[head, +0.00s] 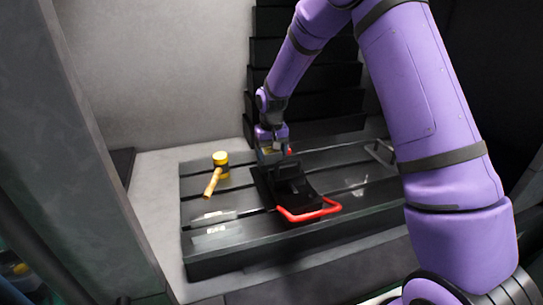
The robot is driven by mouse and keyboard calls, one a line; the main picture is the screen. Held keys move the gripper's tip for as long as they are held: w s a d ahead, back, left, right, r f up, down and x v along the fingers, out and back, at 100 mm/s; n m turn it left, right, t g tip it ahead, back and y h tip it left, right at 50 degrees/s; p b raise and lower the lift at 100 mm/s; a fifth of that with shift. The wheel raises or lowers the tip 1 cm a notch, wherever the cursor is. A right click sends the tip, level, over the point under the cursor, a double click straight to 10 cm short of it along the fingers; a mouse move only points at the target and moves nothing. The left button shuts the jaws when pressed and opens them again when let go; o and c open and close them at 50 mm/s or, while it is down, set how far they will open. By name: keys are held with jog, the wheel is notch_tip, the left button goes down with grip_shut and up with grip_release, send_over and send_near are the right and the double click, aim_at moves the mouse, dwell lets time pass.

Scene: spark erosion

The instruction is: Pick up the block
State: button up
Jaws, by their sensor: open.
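My gripper (271,157) hangs from the purple arm and points down at the back end of a black vise (294,191) with a red handle (310,212). The gripper is open, but its fingertips are small and hard to make out against the dark vise. I cannot clearly pick out the block. A block at the vise jaws would be hidden or too dark to tell apart beneath the gripper. I cannot tell whether the fingers touch anything.
The vise sits on a dark slotted table (340,170). A grey metal item (381,151) lies at the right. Black bellows (305,85) rise behind; a grey wall (95,150) stands left.

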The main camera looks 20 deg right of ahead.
jog(key=c, duration=0.9)
jog(key=shift+o, duration=0.2)
jog(key=shift+r, duration=0.15)
